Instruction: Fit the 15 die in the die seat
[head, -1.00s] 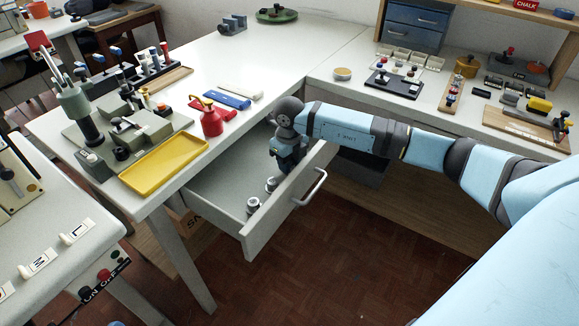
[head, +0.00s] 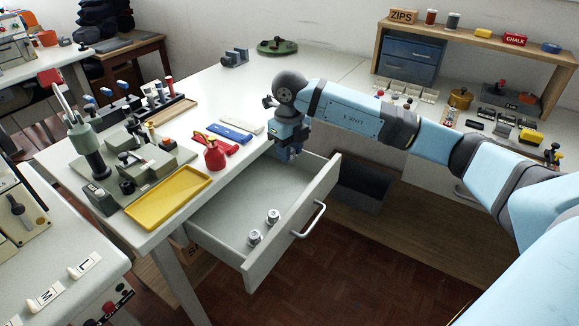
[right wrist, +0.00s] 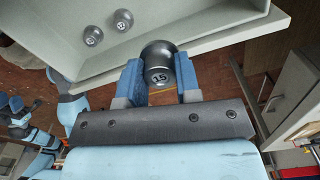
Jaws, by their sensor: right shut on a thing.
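The 15 die (right wrist: 158,60) is a dark steel cylinder with "15" on its end face. My right gripper (right wrist: 160,75) is shut on it, one blue finger on each side. In the head view my right gripper (head: 287,152) points down over the drawer's back end, beside the table edge; the die is hidden there. Two other dies (head: 254,238) (head: 273,216) stand in the open drawer (head: 225,213). The grey-green machine (head: 150,160) stands on the table at left; I cannot make out the die seat on it.
A yellow tray (head: 168,199) lies at the table's front edge. A rack of handled tools (head: 150,105) stands behind the machine.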

